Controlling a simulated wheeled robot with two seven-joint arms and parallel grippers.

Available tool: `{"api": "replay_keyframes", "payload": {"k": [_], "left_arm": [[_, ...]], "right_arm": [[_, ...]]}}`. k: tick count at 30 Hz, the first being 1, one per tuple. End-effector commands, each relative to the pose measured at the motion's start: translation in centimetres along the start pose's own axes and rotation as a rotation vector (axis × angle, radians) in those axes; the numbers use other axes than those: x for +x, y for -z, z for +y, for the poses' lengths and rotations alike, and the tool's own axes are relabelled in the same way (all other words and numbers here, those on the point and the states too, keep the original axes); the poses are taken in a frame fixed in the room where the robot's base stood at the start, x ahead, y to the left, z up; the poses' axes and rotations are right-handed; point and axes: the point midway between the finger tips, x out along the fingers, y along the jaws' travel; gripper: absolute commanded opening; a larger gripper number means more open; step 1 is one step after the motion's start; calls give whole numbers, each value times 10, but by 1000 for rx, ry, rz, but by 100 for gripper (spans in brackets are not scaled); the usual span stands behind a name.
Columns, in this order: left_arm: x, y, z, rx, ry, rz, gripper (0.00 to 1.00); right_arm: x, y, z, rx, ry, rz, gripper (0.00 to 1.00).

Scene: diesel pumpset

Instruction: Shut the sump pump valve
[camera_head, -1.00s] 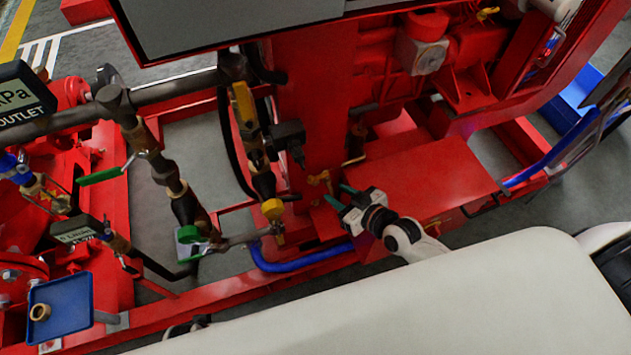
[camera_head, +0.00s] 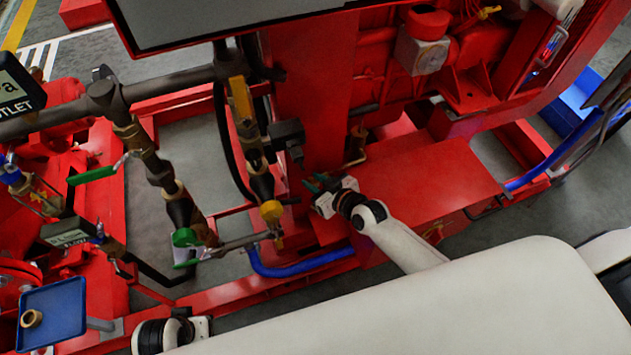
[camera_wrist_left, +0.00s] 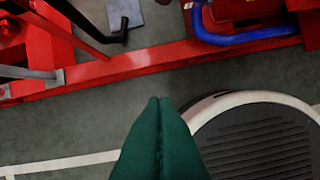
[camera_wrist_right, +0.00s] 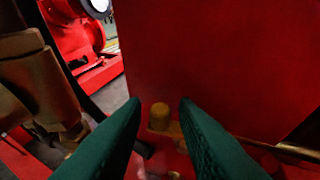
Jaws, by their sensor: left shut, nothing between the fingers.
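My right gripper (camera_head: 315,182) is beside the red upright of the pumpset, in front of a small brass fitting that it hides in the head view. In the right wrist view this brass-yellow fitting with a round knob (camera_wrist_right: 160,116) shows between the two green fingertips (camera_wrist_right: 162,101). The fingers are apart, and I cannot tell whether they reach around it. No label shows which valve is the sump pump valve. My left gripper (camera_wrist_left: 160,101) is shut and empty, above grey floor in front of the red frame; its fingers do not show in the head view.
A yellow-handled valve (camera_head: 241,100) and green-handled valves (camera_head: 92,175) sit on the pipes to the left. A blue hose (camera_head: 300,265) runs along the red base frame. A blue tray (camera_head: 53,312) holds a brass ring. A red box top (camera_head: 430,185) lies right of the gripper.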

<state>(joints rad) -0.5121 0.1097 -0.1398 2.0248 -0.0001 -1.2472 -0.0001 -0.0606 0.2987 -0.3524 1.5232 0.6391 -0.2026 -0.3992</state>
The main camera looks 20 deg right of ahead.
Motion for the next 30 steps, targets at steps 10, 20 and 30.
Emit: {"api": "replay_keyframes", "payload": {"k": [10, 20, 30], "left_arm": [[-1, -1, 0, 0, 0, -4, 0], [52, 26, -2, 6, 4, 36, 0], [89, 54, -4, 10, 7, 57, 0]], "right_arm": [[0, -1, 0, 1, 4, 0, 0], [2, -5, -2, 27, 69, -3, 0], [5, -4, -1, 48, 118, -2, 0]]}}
